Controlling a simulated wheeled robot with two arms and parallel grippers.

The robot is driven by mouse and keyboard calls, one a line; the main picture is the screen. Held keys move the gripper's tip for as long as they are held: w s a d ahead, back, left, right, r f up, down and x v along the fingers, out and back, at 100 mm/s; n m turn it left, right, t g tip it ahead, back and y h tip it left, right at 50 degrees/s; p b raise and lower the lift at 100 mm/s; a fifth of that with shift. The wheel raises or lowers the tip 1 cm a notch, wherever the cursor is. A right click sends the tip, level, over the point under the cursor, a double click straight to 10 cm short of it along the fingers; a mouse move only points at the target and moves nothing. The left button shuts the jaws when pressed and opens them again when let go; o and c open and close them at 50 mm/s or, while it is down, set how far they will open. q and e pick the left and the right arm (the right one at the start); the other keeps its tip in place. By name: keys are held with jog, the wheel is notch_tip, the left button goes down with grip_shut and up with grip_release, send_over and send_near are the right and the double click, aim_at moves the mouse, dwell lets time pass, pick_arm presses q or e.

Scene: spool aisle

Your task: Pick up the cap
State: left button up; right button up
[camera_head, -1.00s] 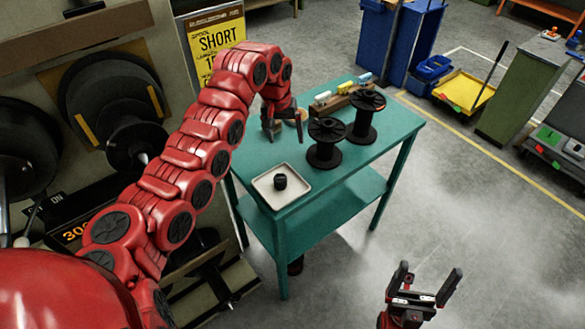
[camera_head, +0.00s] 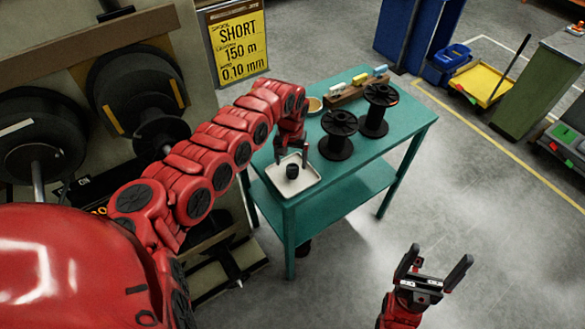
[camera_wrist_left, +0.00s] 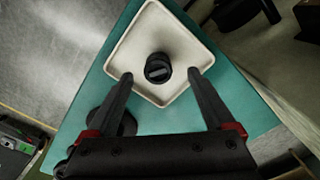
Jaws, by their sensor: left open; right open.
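The cap (camera_head: 292,171) is a small black cylinder standing in a white square tray (camera_head: 299,188) at the near corner of the teal table. In the left wrist view the cap (camera_wrist_left: 158,68) shows from above, with a bar across its top. My left gripper (camera_head: 291,158) is open above the tray, on the far side of the cap. In the left wrist view the fingertips of my left gripper (camera_wrist_left: 160,77) lie to either side of the cap, apart from it. My right gripper (camera_head: 438,262) is open and empty, out over the floor to the right of the table.
Two black spools (camera_head: 338,135) (camera_head: 376,111) stand on the teal table (camera_head: 405,124) right of the tray. A rack with large spools stands at the left.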

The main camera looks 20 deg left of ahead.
aim_at(292, 167)
pick_arm(q)
jog(key=shift+d+f, duration=0.2)
jog(key=shift+f, duration=0.1)
jog(key=f, duration=0.1)
jog(key=f+p, duration=0.1)
jog(key=f, duration=0.1)
jog(key=shift+w, duration=0.3)
jog(key=shift+f+p, duration=0.3)
jog(key=shift+f, duration=0.4)
grip_shut()
